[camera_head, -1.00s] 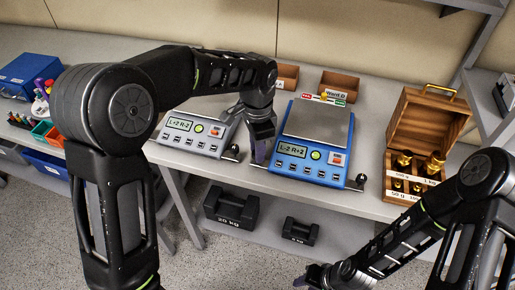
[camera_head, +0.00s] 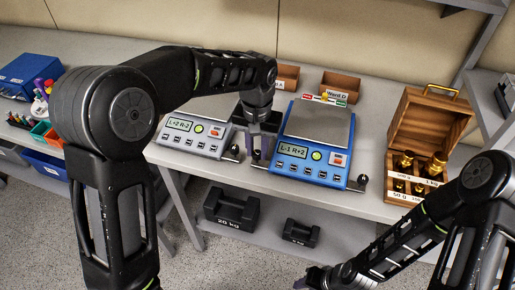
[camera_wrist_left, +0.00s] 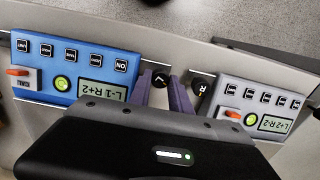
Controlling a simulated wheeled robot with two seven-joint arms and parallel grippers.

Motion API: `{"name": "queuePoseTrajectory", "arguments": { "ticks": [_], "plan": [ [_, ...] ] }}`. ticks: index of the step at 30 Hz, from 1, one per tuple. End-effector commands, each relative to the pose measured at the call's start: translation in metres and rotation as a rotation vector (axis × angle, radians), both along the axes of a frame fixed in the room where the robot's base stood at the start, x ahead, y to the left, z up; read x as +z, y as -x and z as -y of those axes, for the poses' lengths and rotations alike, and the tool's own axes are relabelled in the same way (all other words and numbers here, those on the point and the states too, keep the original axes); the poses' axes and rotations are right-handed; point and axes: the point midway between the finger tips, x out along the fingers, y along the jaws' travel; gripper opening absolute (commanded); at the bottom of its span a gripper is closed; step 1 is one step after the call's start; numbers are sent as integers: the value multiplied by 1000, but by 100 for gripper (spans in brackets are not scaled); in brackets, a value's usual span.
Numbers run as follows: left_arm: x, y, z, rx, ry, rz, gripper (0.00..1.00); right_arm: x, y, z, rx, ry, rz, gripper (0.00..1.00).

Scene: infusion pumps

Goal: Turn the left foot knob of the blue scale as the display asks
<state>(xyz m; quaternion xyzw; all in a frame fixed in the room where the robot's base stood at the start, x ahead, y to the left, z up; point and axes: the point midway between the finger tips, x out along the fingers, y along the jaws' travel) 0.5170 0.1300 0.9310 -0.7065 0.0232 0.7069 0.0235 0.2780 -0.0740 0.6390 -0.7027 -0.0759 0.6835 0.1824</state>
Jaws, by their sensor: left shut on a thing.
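In the head view my left gripper (camera_head: 262,148) points down at the blue scale's front left corner, shut on the knob. The display also shows in the left wrist view (camera_wrist_left: 102,92). My right gripper (camera_head: 314,279) is low at the bottom, its finger gap unclear.
A grey scale (camera_head: 186,146) reading "L+2 R-2" stands close on the left; its R knob (camera_wrist_left: 201,82) is just beside my left fingers. A wooden weight box (camera_head: 428,120) stands right. Black weights (camera_head: 232,208) lie on the lower shelf.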

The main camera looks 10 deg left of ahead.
Motion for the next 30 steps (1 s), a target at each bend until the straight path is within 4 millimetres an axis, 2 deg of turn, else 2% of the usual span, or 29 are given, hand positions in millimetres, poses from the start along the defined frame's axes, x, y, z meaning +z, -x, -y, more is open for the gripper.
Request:
{"name": "queuePoseTrajectory", "arguments": {
  "ticks": [6,15,30],
  "plan": [
    [1,-1,-1,195,1,2,0,-1,0,0,0,0,0,36],
    [1,-1,-1,385,0,3,0,-1,0,0,0,0,1,36],
    [1,-1,-1,452,1,3,0,-1,0,0,0,0,1,36]
  ]
}}
